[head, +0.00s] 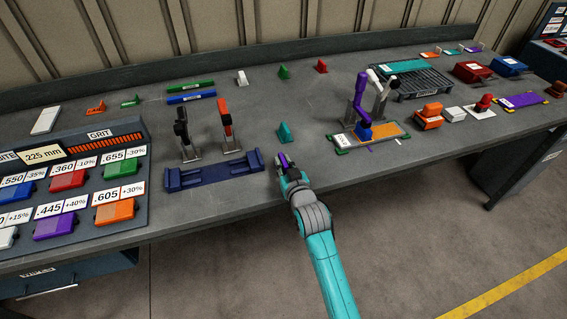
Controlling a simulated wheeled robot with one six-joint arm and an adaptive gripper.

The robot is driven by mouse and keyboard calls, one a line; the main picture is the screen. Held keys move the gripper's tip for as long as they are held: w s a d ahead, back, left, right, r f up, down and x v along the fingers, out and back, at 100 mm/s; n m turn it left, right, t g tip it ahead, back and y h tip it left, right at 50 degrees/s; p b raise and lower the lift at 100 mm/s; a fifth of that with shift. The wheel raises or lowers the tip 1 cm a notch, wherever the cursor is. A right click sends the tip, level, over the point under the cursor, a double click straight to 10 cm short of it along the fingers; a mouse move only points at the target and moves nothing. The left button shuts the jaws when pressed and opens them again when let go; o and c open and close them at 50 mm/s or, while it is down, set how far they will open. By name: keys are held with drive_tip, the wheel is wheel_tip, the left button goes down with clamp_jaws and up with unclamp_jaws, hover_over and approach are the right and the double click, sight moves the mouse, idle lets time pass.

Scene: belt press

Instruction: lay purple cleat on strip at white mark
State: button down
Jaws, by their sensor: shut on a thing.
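My gripper (285,166) is at the front middle of the bench, on the end of my teal arm. It is shut on a small purple piece, the purple cleat (283,159), which is partly hidden by the fingers. The orange strip (388,130) lies in a green-cornered holder to the right, well apart from my gripper. A short white mark (398,142) shows on the bench at the strip's front side, and a purple mark (370,149) lies left of it.
A purple press arm (360,92) and a white one (374,84) stand over the strip's holder. A blue cradle (213,173) lies left of my gripper, with black and orange upright arms behind it. A teal wedge (284,132) stands just behind my gripper. Bare bench lies between gripper and holder.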

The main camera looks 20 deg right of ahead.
drive_tip(key=shift+f, duration=0.1)
drive_tip(key=c, duration=1.1)
unclamp_jaws()
drive_tip(key=shift+s, duration=0.1)
drive_tip(key=s, duration=0.4)
drive_tip(key=s+r, duration=0.1)
drive_tip(key=s, duration=0.2)
drive_tip(key=s+r, duration=0.1)
drive_tip(key=s, duration=0.3)
drive_tip(key=shift+s, duration=0.35)
